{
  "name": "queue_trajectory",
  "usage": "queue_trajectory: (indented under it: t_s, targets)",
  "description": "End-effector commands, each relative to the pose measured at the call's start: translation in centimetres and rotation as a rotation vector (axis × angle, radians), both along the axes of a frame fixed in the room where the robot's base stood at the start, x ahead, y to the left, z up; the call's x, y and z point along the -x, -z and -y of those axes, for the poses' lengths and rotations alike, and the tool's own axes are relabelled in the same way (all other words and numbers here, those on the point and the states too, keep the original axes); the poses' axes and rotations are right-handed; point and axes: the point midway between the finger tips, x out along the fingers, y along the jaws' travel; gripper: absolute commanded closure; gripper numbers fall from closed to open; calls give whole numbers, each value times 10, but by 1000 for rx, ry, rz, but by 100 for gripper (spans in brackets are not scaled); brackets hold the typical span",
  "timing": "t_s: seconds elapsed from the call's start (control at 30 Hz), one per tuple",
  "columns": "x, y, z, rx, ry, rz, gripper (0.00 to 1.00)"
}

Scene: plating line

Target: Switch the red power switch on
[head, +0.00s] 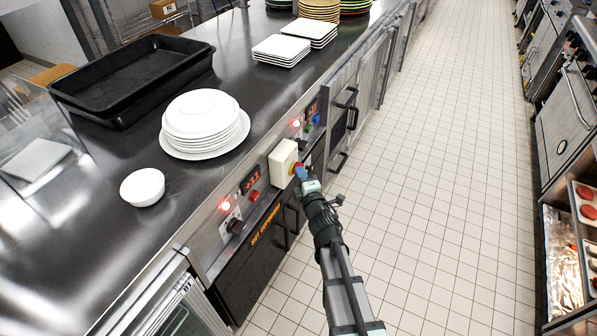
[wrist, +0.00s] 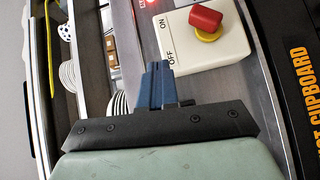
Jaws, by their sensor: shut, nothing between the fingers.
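The red power switch (wrist: 206,18) is a red handle on a yellow round base, mounted on a cream box (wrist: 215,48) with ON and OFF printed along one side. I cannot tell for sure which label the handle points to. In the head view the cream box (head: 282,160) sits on the counter's front panel, its switch partly hidden by my gripper. My gripper (head: 300,173) is shut and empty, its blue fingertips close to the switch in that view. In the wrist view the fingertips (wrist: 157,70) are by the OFF edge of the box, apart from the red handle; contact with the box is unclear.
The front panel has red displays, a black knob (head: 235,226) and a red button (head: 254,195) beside the box. Above, the counter holds a white plate stack (head: 202,121), a bowl (head: 142,187) and black trays (head: 135,72). The tiled aisle (head: 430,180) to the right is clear.

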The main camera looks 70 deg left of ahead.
Motion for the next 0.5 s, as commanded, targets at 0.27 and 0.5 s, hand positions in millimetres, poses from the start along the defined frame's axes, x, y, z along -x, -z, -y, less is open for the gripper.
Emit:
queue_trajectory:
  t_s: [0.27, 0.5]
  targets:
    - [-5, -21, 42, -1, 0, 0, 100]
    - [-7, -28, 53, -1, 0, 0, 100]
